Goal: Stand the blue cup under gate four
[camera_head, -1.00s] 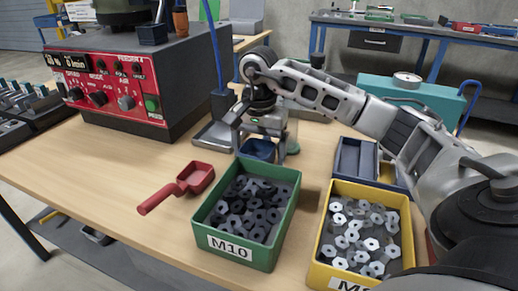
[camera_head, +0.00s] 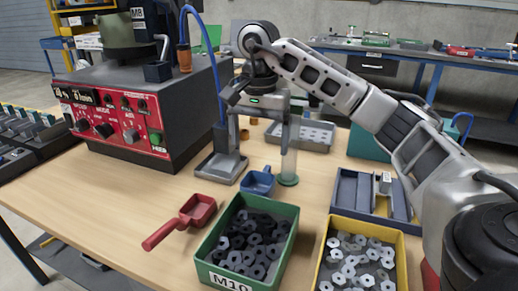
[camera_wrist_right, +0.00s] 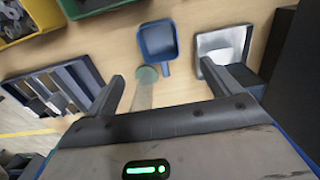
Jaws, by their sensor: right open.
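The blue cup (camera_head: 258,183), a small open square scoop with a short handle, stands on the table just behind the green bin. It also shows in the right wrist view (camera_wrist_right: 158,42), beyond the fingertips. My right gripper (camera_head: 260,122) is open and empty, above the cup and apart from it. Its two fingers also show in the right wrist view (camera_wrist_right: 163,82), spread wide. I cannot make out a gate marked four. My left gripper is not in view.
A clear tube with a green base (camera_head: 288,180) stands close right of the cup. A metal stand (camera_head: 221,168) is close left. The red scoop (camera_head: 184,220), green M10 bin (camera_head: 214,258), yellow bin (camera_head: 398,262), blue divided tray (camera_head: 345,190) and red-fronted feeder (camera_head: 110,120) surround it.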

